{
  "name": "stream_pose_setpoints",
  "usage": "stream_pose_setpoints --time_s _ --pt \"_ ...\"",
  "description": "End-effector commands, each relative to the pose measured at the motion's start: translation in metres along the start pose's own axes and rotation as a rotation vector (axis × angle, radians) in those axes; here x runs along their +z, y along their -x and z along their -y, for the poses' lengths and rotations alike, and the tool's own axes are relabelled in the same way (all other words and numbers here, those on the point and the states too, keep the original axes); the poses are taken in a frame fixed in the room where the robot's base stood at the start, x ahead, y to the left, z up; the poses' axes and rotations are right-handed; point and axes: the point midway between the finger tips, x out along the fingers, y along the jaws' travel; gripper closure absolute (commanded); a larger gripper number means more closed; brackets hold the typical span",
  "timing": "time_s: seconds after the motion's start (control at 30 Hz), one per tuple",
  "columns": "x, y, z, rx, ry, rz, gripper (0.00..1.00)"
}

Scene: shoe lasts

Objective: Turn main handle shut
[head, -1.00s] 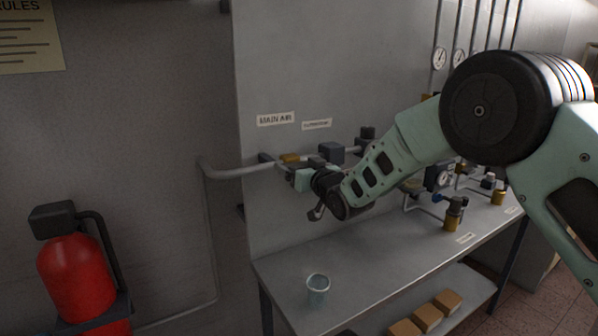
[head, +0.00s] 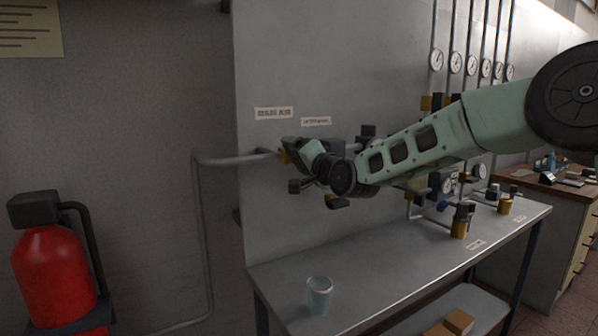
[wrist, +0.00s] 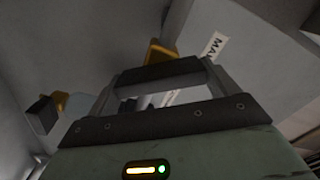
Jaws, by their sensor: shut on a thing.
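The main air valve is on the grey pipe below the "MAIN AIR" label (head: 274,113). In the wrist view, the main handle (wrist: 160,71) is a dark bar across the ends of my gripper's two grey fingers (wrist: 160,82), in front of the yellow valve body (wrist: 161,54). My gripper is shut on the handle. In the head view my gripper and wrist hide most of the handle, so its exact angle is hard to tell.
The grey pipe (head: 228,160) runs left from the valve and down the wall. A bench (head: 390,266) below carries a cup (head: 319,295). Other valves and gauges (head: 437,60) are to the right. A red fire extinguisher (head: 52,272) stands at left.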

Motion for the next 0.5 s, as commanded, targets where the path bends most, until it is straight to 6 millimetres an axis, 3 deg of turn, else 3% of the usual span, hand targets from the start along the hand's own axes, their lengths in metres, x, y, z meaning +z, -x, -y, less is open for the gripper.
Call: stream_pose_setpoints --time_s 0.5 --pt "0.0021 0.0001 -0.0060 0.001 -0.436 -0.001 0.36"
